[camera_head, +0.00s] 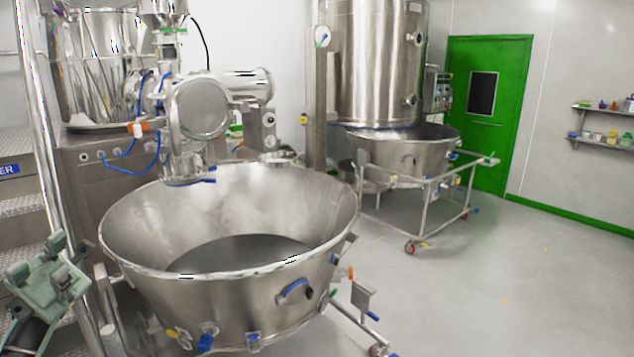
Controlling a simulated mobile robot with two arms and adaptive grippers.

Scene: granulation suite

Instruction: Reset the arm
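My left gripper (62,262) is at the lower left edge, grey-green with dark joints. It is raised in front of the metal steps, to the left of the large steel bowl. Nothing shows held in it, but its fingers are foreshortened and I cannot tell whether they are open or shut. Most of the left arm is outside the picture. My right gripper and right arm are not in view.
A wide steel bowl (254,299) on a wheeled frame fills the centre foreground, below the granulator outlet (203,108). Behind stands a tall dryer (372,60) with a wheeled bowl cart (408,160). A green door (515,75) is at the back. Grey floor (530,290) at right is clear.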

